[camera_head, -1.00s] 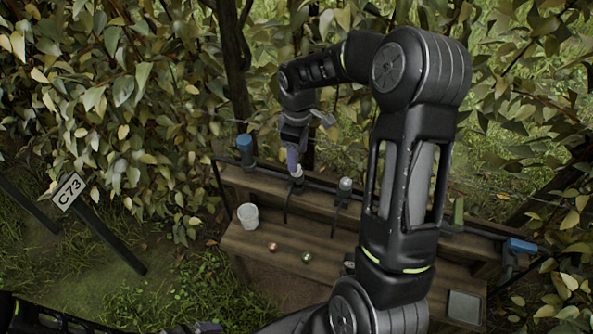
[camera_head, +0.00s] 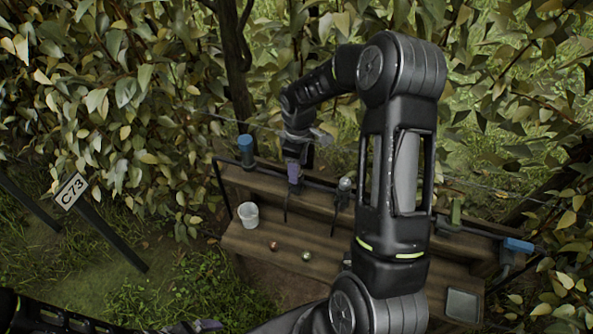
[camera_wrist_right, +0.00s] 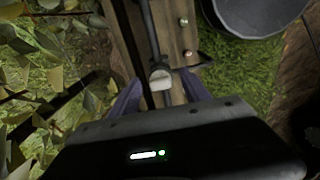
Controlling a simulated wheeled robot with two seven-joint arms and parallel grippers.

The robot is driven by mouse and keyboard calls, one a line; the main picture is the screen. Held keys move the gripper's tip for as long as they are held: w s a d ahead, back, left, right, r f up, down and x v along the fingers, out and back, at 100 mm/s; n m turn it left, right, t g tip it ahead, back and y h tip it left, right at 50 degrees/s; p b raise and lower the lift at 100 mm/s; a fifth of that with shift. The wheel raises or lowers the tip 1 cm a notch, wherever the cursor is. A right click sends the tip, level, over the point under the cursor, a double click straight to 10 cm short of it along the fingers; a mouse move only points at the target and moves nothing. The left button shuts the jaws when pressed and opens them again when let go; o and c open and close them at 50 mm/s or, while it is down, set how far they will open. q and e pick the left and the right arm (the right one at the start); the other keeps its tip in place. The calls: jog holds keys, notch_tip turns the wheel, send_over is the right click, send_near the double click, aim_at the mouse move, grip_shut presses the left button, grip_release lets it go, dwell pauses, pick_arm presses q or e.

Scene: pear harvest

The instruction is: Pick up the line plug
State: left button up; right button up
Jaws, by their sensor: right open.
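The line plug seems to be the small pale cap (camera_wrist_right: 160,78) on a dark fitting along the black line. In the right wrist view it lies between the two purple fingers of my right gripper (camera_wrist_right: 160,94), with space on both sides. In the head view my right gripper (camera_head: 294,180) points down over the line at the back of the bench, and its fingers hide the cap. It is open and not closed on anything. My left gripper (camera_head: 195,327) is low at the bottom edge, small and partly cut off.
A grey-topped fitting (camera_head: 345,184), a blue one (camera_head: 246,145) and a blue valve (camera_head: 519,245) sit along the line. Leaves hang behind.

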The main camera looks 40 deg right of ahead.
jog(key=shift+c, duration=0.4)
grip_shut()
dwell(0.4)
